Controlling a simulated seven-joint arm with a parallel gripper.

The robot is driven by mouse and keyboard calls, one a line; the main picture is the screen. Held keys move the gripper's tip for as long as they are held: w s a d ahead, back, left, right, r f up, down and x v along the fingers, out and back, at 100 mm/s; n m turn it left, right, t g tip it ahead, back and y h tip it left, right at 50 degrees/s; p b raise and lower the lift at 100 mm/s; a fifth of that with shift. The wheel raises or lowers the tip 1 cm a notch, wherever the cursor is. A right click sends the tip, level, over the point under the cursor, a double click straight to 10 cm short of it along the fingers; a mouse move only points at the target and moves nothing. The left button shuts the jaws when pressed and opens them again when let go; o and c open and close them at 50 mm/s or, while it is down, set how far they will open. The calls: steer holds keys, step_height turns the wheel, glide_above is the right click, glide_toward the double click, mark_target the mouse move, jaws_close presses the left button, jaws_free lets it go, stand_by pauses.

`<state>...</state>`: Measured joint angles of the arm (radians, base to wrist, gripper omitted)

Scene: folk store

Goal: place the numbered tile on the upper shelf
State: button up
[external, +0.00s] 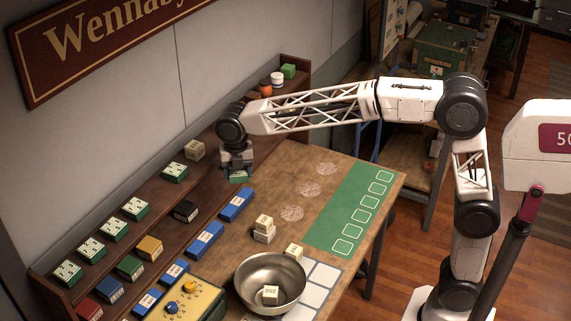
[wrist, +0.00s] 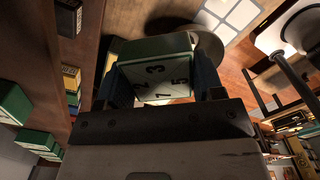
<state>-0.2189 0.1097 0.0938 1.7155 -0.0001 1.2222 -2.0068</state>
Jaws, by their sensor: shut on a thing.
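My gripper (external: 237,170) is shut on a green-and-white numbered tile (wrist: 157,70). In the wrist view the tile sits between the two fingers, with digits on its white face. In the external view only a green edge of the tile (external: 238,177) shows below the fingers, in front of the shelves and above their front side. The upper shelf (external: 215,139) runs along the wall, to the left of and behind my gripper. Several similar green-and-white tiles (external: 136,208) stand on it in a row toward the left.
A small tan block (external: 195,150) stands on the upper shelf near my gripper. Black, yellow and green boxes (external: 150,248) line the lower step. A metal bowl (external: 270,283) and cream blocks (external: 264,229) stand in front.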

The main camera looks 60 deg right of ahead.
steer(key=a+r+n, duration=0.1)
steer(key=a+r, duration=0.6)
steer(key=a, duration=0.7)
steer(key=shift+w+r+n, duration=0.2)
steer(key=shift+w+n, duration=0.1)
steer(key=shift+w, duration=0.15)
steer(key=shift+a, duration=0.1)
glide_above(157, 194)
steer(key=shift+f, duration=0.75)
steer(key=shift+f, duration=1.8)
steer(key=shift+f, duration=0.15)
steer(key=o, duration=1)
steer(key=shift+r, duration=0.2)
